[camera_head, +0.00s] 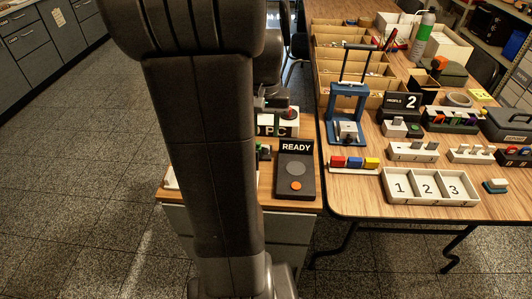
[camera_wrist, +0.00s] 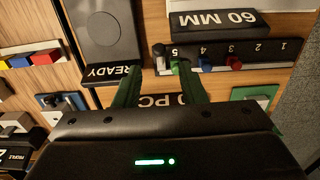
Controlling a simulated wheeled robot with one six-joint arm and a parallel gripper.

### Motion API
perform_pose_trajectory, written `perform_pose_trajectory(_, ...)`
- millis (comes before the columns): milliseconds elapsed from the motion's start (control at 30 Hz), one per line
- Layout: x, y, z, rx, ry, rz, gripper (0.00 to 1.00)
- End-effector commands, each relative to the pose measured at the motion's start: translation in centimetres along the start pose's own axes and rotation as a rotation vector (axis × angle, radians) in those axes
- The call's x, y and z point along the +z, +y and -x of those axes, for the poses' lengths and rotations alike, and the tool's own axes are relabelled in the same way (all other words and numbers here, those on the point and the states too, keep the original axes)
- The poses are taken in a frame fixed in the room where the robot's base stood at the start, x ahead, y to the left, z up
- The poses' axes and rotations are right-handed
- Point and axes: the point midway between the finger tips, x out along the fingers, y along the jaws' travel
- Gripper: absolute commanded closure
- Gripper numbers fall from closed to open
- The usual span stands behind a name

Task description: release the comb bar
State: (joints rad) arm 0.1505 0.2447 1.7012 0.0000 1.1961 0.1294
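A dark numbered bar (camera_wrist: 245,52), which I take to be the comb bar, lies across the upper right of the wrist view. It carries the numbers 1 to 5 and small coloured pegs, among them a red one and a blue one, along its lower side. A small grey upright piece (camera_wrist: 160,60) stands at its left end. My gripper (camera_wrist: 160,70) has its two green-tinted fingers apart, with the grey piece between or just beyond their tips. I see no clear contact. In the head view my arm hides most of this spot.
A READY panel (camera_head: 295,172) with an orange button stands beside the work spot. A 60 MM block (camera_wrist: 219,23) lies beyond the bar. On the right table are a white 1-2-3 tray (camera_head: 430,200), a blue frame (camera_head: 346,112) and cardboard bins (camera_head: 345,55).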

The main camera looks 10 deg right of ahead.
Motion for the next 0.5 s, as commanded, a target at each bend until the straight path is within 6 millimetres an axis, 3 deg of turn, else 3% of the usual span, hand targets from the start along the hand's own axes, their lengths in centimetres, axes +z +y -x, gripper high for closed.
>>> perform_pose_trajectory(33,0.1,0.0,-1.5,0.001,-0.005,0.0,0.63)
perform_pose_trajectory(200,0.1,0.0,-5.1,0.001,-0.004,0.0,0.63)
perform_pose_trajectory(500,0.0,0.0,-8.6,0.0,0.0,0.0,0.63)
